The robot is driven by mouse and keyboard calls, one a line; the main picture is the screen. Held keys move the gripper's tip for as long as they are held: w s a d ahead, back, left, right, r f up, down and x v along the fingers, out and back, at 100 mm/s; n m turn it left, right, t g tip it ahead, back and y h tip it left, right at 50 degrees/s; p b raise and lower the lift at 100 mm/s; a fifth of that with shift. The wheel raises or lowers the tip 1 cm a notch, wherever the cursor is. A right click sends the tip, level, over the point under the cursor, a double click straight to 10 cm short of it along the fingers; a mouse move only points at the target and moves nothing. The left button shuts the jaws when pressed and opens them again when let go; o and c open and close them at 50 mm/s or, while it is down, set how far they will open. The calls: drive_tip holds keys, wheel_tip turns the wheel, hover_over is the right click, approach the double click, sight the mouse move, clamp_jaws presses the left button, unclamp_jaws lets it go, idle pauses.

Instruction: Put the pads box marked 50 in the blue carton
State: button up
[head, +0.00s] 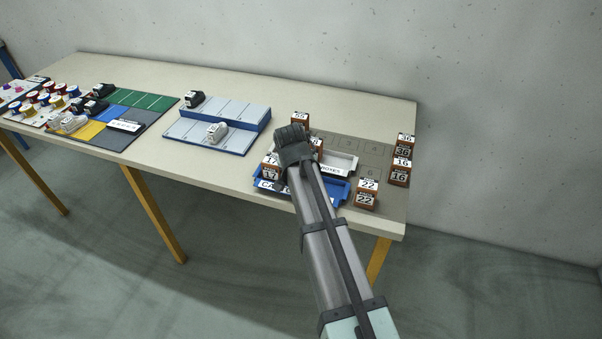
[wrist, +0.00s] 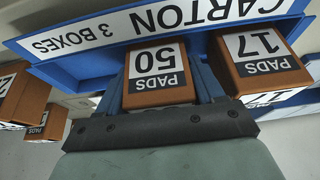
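The pads box marked 50 (wrist: 157,72) is brown with a white and black label and shows in the wrist view. My gripper (wrist: 160,85) has a finger along each side of it and is shut on it. In the head view my gripper (head: 293,153) hangs over the blue carton (head: 338,192) and hides the box. The carton's sign wall (wrist: 85,62) lies just past the box in the wrist view. Whether the box touches the carton floor I cannot tell. A pads box marked 17 (wrist: 262,62) stands beside it, at the carton's left in the head view (head: 271,172).
A white tray (head: 342,163) lies behind the carton. A box marked 22 (head: 366,194) stands to the right, with boxes marked 16 (head: 400,172) and 36 (head: 404,147) beyond. Another box (head: 300,120) stands behind my gripper.

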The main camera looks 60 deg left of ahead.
drive_tip(key=shift+o, duration=0.4)
drive_tip(key=shift+r, duration=0.2)
drive_tip(key=v, duration=1.2)
drive_tip(key=shift+w, duration=0.1)
